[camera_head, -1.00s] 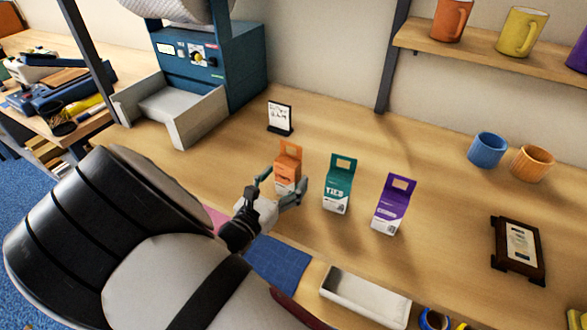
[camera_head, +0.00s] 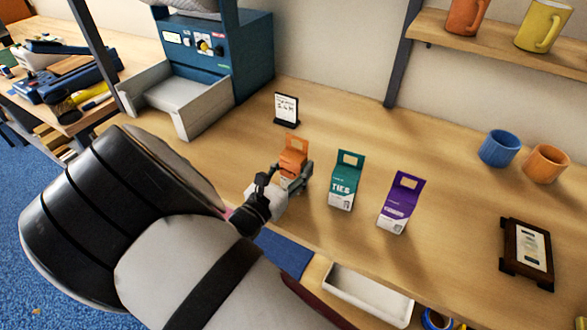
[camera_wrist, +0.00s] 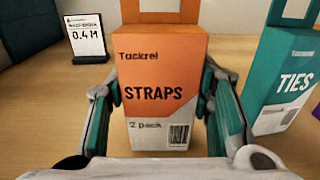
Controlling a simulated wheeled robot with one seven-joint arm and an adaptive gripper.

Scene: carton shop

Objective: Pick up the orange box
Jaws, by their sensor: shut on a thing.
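The orange box (camera_head: 293,158), orange above and white below with a handle loop on top, stands upright on the wooden bench. In the wrist view the orange box (camera_wrist: 160,85) faces me and reads "STRAPS". My gripper (camera_head: 291,177) is around its lower part, one finger on each side. In the wrist view my gripper (camera_wrist: 162,100) is shut on the box, fingers against its left and right sides. The box's lower part is partly hidden by my gripper in the head view.
A teal box (camera_head: 346,182) stands close to the right, with a purple box (camera_head: 399,204) beyond it. A small sign (camera_head: 286,109) stands behind. Blue (camera_head: 499,148) and orange (camera_head: 545,163) cups stand at the back right.

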